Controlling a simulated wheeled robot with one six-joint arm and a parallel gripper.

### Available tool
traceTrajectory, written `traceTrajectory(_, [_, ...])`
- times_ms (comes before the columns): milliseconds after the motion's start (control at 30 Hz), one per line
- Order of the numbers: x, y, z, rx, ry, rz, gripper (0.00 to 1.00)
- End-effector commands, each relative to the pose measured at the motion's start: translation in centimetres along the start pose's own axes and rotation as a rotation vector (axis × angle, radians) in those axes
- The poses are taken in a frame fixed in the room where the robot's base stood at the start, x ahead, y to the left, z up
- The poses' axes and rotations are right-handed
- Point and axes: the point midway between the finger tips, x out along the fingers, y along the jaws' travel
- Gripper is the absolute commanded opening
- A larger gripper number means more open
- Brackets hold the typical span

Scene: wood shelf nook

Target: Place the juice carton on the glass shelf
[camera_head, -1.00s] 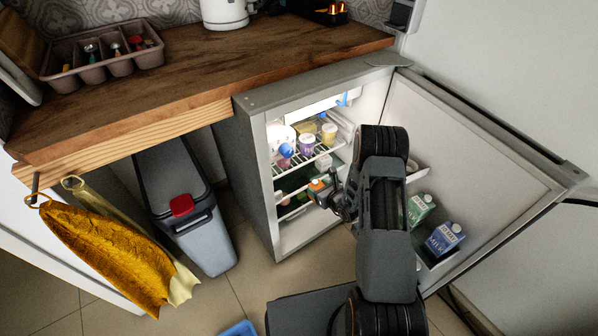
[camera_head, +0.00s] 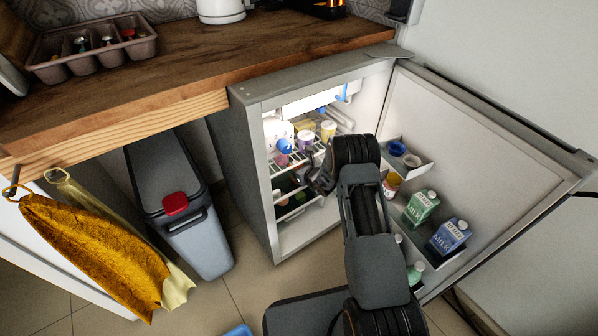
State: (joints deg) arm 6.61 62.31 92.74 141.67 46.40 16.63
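The fridge (camera_head: 253,165) stands open, with its door swung out to the right. Inside it, a white wire shelf (camera_head: 313,153) holds several bottles and jars. A lower shelf (camera_head: 300,209) shows only by its pale front edge; I cannot tell whether it is glass. My gripper (camera_head: 314,184) reaches into the fridge opening, below the wire shelf and above the lower shelf's edge. Its fingers are small and dark, so I cannot tell whether they are open or shut. No orange-marked juice carton shows; my gripper and arm may hide it.
The door racks hold a green carton (camera_head: 421,207), a blue milk carton (camera_head: 450,236) and small jars. The wooden counter (camera_head: 180,70) overhangs at left. A grey bin (camera_head: 185,215) stands left of the fridge. Yellow cloths (camera_head: 95,255) hang at far left.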

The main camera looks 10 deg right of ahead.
Motion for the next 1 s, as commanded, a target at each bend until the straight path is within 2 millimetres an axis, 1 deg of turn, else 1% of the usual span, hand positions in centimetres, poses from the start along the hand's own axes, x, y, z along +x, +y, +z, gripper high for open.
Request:
traceTrajectory(333, [0.13, -0.02, -0.12, -0.002, -0.005, 0.0, 0.3])
traceTrajectory(467, [0.27, -0.02, -0.49, -0.002, -0.005, 0.0, 0.3])
traceTrajectory(500, [0.27, -0.01, -0.55, -0.002, -0.003, 0.0, 0.6])
traceTrajectory(767, [0.21, -0.02, -0.44, -0.002, -0.003, 0.0, 0.85])
traceTrajectory(1000, [0.17, -0.03, -0.35, -0.002, -0.003, 0.0, 0.85])
